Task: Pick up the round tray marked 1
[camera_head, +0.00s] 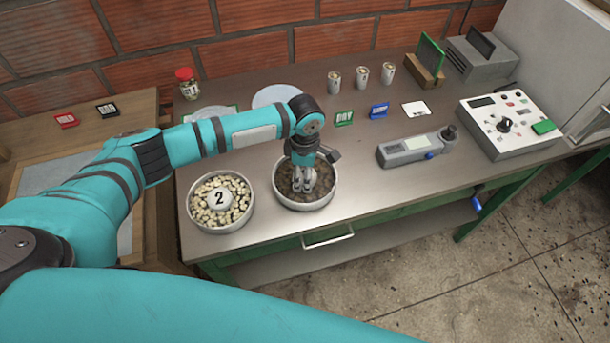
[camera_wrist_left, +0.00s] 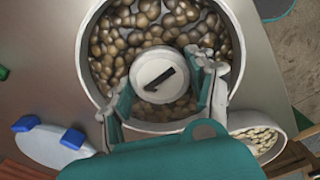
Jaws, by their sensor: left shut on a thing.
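The round tray marked 1 (camera_head: 307,207) is a metal pan of brown beans near the front of the steel bench. In the left wrist view, the tray (camera_wrist_left: 235,30) has a white round knob (camera_wrist_left: 157,77) with a black 1 at its middle. My left gripper (camera_head: 304,187) points down into the tray. Its fingers (camera_wrist_left: 165,88) are on both sides of the white knob and shut on it. In the head view the gripper hides the knob. The tray looks level; I cannot tell whether it is clear of the bench. My right gripper is not in view.
The round tray marked 2 (camera_head: 221,230), with pale beans, stands close on the left. A grey handheld meter (camera_head: 410,149) and a control box (camera_head: 508,124) are to the right. Several cans and coloured cards are behind. The bench front to the right is clear.

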